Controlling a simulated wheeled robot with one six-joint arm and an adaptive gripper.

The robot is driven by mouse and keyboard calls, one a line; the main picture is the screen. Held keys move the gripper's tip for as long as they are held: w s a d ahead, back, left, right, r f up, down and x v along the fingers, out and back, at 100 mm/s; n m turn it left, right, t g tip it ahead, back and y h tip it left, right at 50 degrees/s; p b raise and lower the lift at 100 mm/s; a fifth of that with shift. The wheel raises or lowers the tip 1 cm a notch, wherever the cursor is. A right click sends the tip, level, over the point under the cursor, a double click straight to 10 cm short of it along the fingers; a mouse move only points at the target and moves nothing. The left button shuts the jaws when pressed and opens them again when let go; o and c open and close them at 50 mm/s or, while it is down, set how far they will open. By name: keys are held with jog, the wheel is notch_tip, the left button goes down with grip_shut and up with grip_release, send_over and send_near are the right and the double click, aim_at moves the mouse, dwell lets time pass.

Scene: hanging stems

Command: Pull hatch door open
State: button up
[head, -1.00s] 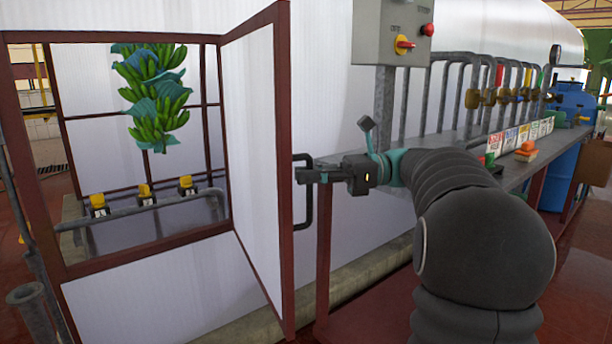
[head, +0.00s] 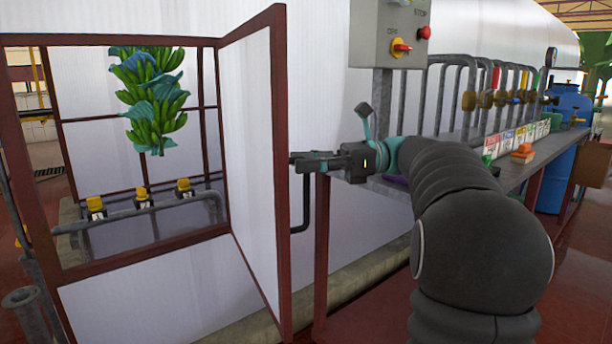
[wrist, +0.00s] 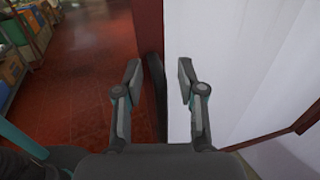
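The hatch door (head: 252,130) is a white panel in a red-brown frame. It stands swung out from the hatch opening, at an angle. A dark bar handle (head: 305,215) sits on its outer face near the free edge; its upper part is hidden by my gripper (head: 297,164). In the wrist view my gripper (wrist: 161,75) has its fingers apart. The dark handle (wrist: 154,92) shows between them, nearer the left finger; I cannot tell whether it touches. The door's white panel (wrist: 235,60) fills the right side of the wrist view.
A banana bunch (head: 152,95) hangs inside the hatch, above a pipe with yellow-topped fittings (head: 143,198). A control box (head: 390,32) is above right. A grey bench (head: 470,150) with pipes and valves runs along the right. Red floor lies below.

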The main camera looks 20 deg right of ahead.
notch_tip(320, 180, up, 7)
jog(key=shift+r, duration=0.1)
dwell(0.3)
